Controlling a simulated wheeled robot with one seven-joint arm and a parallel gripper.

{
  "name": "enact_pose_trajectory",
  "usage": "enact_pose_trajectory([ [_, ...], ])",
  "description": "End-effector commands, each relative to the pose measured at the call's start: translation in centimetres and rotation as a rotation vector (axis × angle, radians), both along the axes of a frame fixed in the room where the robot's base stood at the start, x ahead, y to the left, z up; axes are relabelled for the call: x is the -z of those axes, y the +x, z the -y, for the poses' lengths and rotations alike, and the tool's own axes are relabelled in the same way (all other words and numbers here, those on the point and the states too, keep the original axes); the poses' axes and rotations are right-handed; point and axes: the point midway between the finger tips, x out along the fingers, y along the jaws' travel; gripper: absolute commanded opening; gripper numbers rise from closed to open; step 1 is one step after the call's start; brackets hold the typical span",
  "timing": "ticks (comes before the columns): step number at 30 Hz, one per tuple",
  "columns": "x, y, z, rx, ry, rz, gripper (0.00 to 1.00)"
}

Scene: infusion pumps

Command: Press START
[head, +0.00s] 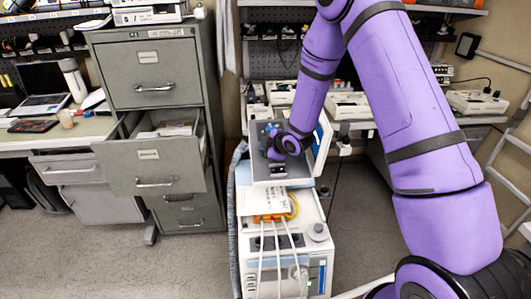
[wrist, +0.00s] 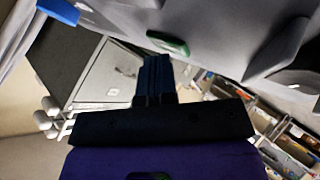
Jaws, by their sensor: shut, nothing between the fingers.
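A grey device panel (head: 265,170) stands upright on a white cart in the middle of the head view, with my purple wrist in front of it. The wrist view shows a light grey surface (wrist: 225,35) close up, with a green oval button (wrist: 168,43) and a blue part (wrist: 58,11). My gripper (wrist: 157,62) is shut and empty, its dark fingertips just below the green button in the picture. I cannot tell whether they touch it. No START label is readable, and my wrist hides part of the panel in the head view.
The white cart (head: 318,232) carries papers, an orange connector (head: 268,218) and white cables. A grey filing cabinet (head: 150,70) with an open drawer (head: 150,165) stands to the left. A bench with several devices (head: 348,105) is behind. Floor at lower left is clear.

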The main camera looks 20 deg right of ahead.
Motion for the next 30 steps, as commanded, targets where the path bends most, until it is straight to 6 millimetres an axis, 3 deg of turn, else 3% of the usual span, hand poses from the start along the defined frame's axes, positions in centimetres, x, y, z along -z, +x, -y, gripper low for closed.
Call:
enact_pose_trajectory([
  [9, -1.3, -0.3, 0.0, -0.001, -0.001, 0.000, 0.00],
  [21, -1.6, -0.3, 0.0, 0.000, 0.000, 0.000, 0.00],
  [30, -4.1, -0.7, -0.1, 0.000, 0.001, 0.002, 0.00],
])
